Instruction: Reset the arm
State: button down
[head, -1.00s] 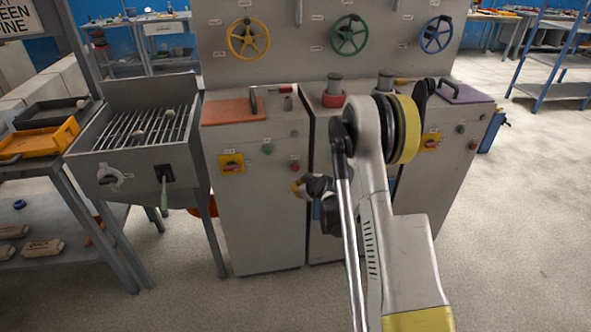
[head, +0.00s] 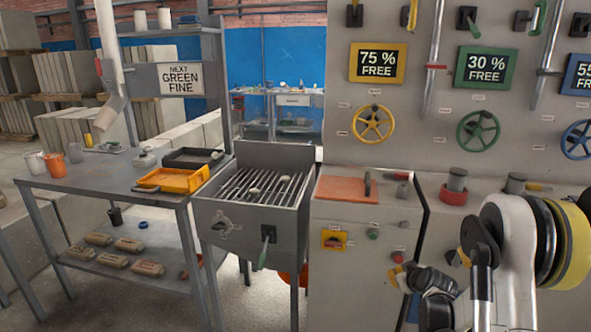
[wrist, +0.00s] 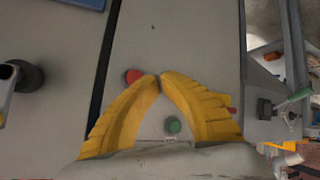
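My arm (head: 512,245) rises at the lower right of the head view, folded in front of the grey cabinets. My gripper (head: 396,273) is small there, its yellow fingers beside the front of the left cabinet, just below a red button (head: 397,256). In the wrist view my gripper (wrist: 158,79) has its two yellow fingertips together with nothing seen between them. A red button (wrist: 133,76) shows beside the left fingertip and a green button (wrist: 173,124) shows between the fingers. I cannot tell whether a finger touches the panel.
The cabinet front (head: 345,275) stands close to my gripper. A grated bin (head: 258,190) with a handle is to its left, then a workbench (head: 100,178) with a yellow tray (head: 178,180). Handwheels, including a yellow one (head: 373,123), line the panel above. Bare floor shows at the lower left.

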jog(key=s+a+r+m+g, duration=0.1)
jog(key=s+a+r, duration=0.55)
jog(key=r, duration=0.25)
jog(key=s+a+r+g, duration=0.1)
jog(key=s+a+r, duration=0.55)
jog(key=r, duration=0.25)
jog(key=s+a+r+m+g, duration=0.1)
jog(key=s+a, duration=0.1)
jog(key=s, duration=1)
jog(key=s+a+r+m, duration=0.1)
jog(key=s+a, duration=0.2)
jog(key=s, duration=0.8)
jog(key=shift+s+a+m+g, duration=0.3)
jog(key=shift+s+g, duration=0.1)
